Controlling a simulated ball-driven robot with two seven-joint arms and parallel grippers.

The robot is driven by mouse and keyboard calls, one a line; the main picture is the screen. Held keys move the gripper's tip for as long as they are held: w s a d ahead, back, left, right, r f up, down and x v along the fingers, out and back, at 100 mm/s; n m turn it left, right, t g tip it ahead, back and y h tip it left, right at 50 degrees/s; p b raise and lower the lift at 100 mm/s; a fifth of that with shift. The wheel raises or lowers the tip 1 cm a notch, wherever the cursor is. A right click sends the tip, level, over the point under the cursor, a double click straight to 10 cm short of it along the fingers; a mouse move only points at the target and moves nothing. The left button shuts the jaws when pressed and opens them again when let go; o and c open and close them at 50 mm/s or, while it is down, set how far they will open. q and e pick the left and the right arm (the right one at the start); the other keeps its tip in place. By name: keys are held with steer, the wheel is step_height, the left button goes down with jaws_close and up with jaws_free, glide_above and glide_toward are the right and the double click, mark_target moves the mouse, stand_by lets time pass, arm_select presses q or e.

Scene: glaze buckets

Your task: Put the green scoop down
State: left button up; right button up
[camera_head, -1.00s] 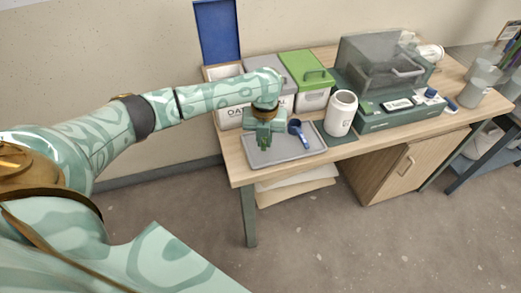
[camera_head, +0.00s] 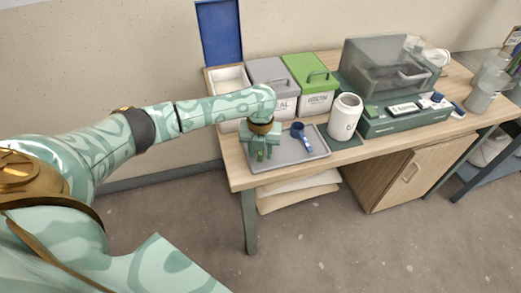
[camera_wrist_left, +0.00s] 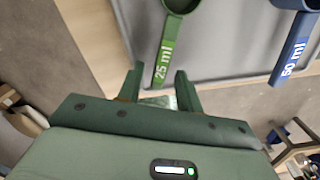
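The green scoop, marked 25 ml (camera_wrist_left: 166,58), lies at the grey tray (camera_head: 312,153) in the left wrist view, its bowl away from me. My left gripper (camera_head: 262,157) is above the tray's left part in the head view. Its two fingers are apart in the wrist view (camera_wrist_left: 160,85), with the end of the green handle between them and gaps visible beside it. The head view shows only a little green between the fingers. A blue scoop marked 50 ml (camera_wrist_left: 292,48) lies on the tray to the right, also in the head view (camera_head: 300,133). My right gripper is not in view.
Behind the tray stand an open bin with a raised blue lid (camera_head: 219,32), a grey-lidded bin (camera_head: 270,72) and a green-lidded bin (camera_head: 312,73). A white jar (camera_head: 344,118) stands right of the tray. The table's front edge (camera_head: 285,177) is close to the tray.

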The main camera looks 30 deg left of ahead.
arm_select(q)
steer(key=shift+r, duration=0.1)
step_height(320, 180, up, 12)
steer(key=p, duration=0.5)
steer(key=shift+s+d, duration=0.1)
